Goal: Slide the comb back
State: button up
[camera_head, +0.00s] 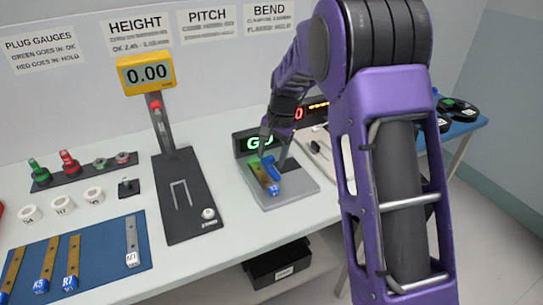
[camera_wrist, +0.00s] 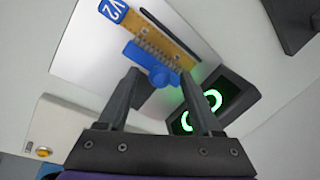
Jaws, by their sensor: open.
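The blue comb (camera_wrist: 143,55), with a row of teeth and a round knob (camera_wrist: 163,77), lies against a brass-coloured strip (camera_wrist: 175,45) on a pale grey plate (camera_wrist: 82,62). The strip's blue end tag (camera_wrist: 113,10) reads V2. In the head view the comb (camera_head: 270,165) sits on the grey station (camera_head: 298,186), partly hidden by my gripper (camera_head: 274,158). In the wrist view my gripper (camera_wrist: 160,76) is open, its fingertips on either side of the knob. I cannot tell whether they touch it. A display (camera_wrist: 205,105) glows green; in the head view it (camera_head: 245,143) reads GO.
The height gauge (camera_head: 147,72) reads 0.00 on its black stand (camera_head: 180,215), left of the station. A blue mat (camera_head: 95,262) holds several tagged strips. White rings (camera_head: 63,205) and plug gauges (camera_head: 68,162) stand farther left. A black bin (camera_head: 278,265) is below the table edge.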

grip_shut()
dwell(0.3)
dwell(1.1)
